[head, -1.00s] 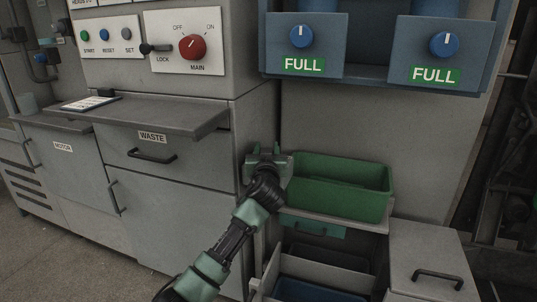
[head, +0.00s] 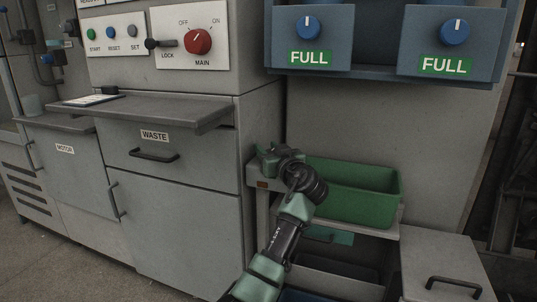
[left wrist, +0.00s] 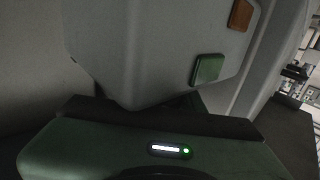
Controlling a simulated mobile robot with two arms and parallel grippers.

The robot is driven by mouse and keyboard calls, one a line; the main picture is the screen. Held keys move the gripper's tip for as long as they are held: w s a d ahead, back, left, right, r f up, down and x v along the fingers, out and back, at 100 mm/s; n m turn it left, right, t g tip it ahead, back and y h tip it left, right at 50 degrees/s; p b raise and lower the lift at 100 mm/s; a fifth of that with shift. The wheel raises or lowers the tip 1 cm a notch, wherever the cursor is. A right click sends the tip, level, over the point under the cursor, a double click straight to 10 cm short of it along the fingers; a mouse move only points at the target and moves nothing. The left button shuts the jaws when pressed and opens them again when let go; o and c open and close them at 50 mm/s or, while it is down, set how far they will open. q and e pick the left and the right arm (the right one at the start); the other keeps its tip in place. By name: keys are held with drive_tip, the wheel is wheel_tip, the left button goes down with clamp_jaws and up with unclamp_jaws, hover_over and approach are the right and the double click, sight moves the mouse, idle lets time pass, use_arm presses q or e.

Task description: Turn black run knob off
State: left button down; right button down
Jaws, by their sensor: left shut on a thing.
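My left gripper (head: 268,158) is at the grey cabinet corner, left of the green bin. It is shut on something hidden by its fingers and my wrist. In the left wrist view a dark finger bar (left wrist: 160,118) lies across a pale grey housing (left wrist: 150,45), which carries a green square (left wrist: 207,69) and an orange-brown square (left wrist: 240,15). The orange-brown patch (head: 262,184) also shows just below the gripper in the head view. I cannot make out a black run knob in either view. My right gripper is not in view.
A red MAIN knob (head: 198,41) with OFF and ON marks and a black LOCK lever (head: 160,44) sit at upper left. Blue knobs (head: 309,26) over FULL labels are at upper right. A green bin (head: 365,205) stands beside my wrist. A grey shelf (head: 170,113) juts out left.

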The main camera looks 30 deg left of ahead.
use_arm(q)
drive_tip(key=shift+f+g, duration=0.1)
drive_tip(key=shift+g, duration=0.2)
idle(0.4)
drive_tip(key=c, duration=0.9)
unclamp_jaws()
